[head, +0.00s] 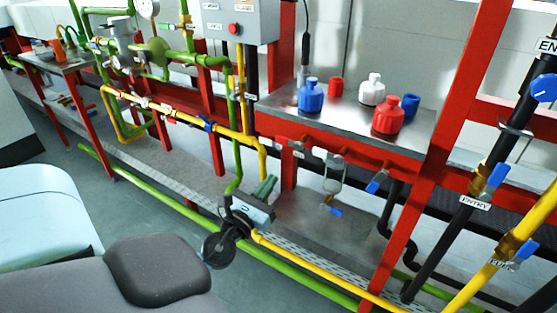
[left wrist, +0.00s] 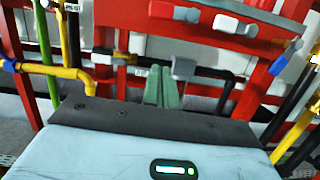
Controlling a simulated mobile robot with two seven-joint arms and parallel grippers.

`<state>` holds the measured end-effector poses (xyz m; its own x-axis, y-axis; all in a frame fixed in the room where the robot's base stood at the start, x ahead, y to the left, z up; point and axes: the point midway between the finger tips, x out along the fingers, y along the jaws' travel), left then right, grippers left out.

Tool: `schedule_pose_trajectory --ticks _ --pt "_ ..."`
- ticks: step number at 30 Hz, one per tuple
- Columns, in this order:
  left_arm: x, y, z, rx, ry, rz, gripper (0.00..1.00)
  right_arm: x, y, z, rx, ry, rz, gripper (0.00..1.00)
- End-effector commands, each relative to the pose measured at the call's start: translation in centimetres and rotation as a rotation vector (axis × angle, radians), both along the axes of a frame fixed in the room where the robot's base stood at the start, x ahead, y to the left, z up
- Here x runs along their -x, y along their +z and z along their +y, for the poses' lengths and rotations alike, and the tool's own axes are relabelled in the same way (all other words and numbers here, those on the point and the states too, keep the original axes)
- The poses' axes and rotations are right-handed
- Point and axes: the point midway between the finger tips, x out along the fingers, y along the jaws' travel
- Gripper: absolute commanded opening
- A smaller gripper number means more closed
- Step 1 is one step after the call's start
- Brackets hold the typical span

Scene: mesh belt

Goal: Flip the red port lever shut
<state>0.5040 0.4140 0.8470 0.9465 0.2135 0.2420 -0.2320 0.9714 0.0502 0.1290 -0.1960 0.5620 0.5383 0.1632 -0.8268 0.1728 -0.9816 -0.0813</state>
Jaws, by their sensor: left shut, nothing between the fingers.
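My left gripper (head: 266,188) is shut and empty, its green fingers together. It is in front of the red-framed bench, below and to the left of the fittings on its front beam. In the left wrist view its fingers (left wrist: 161,88) point at the bench front, with a gap to it. A small fitting with a blue lever (head: 377,183) hangs under the beam, and another blue lever (head: 335,211) hangs lower, to its left. My right gripper is not in view.
Bottles, including a blue one (head: 311,95) and a red one (head: 388,115), stand on the steel bench top (head: 342,122). A yellow pipe (head: 215,128) runs close to my left arm. A slanted red post (head: 434,150) and valved black pipes stand to the right.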

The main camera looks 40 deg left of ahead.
Motion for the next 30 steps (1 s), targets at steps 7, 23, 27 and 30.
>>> schedule_pose_trajectory --ticks 7,23,27,30 --pt "3.4 -1.2 -0.9 0.0 0.0 0.003 0.0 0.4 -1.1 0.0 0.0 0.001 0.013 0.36" --pt "4.4 -1.1 -1.1 0.0 0.001 -0.001 0.0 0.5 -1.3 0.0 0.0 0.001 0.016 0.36" --pt "4.4 -1.1 -1.1 0.0 0.001 0.0 0.0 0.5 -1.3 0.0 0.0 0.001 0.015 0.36" --pt "4.4 -1.1 -1.1 0.0 0.001 0.0 0.0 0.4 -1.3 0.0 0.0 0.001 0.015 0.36"
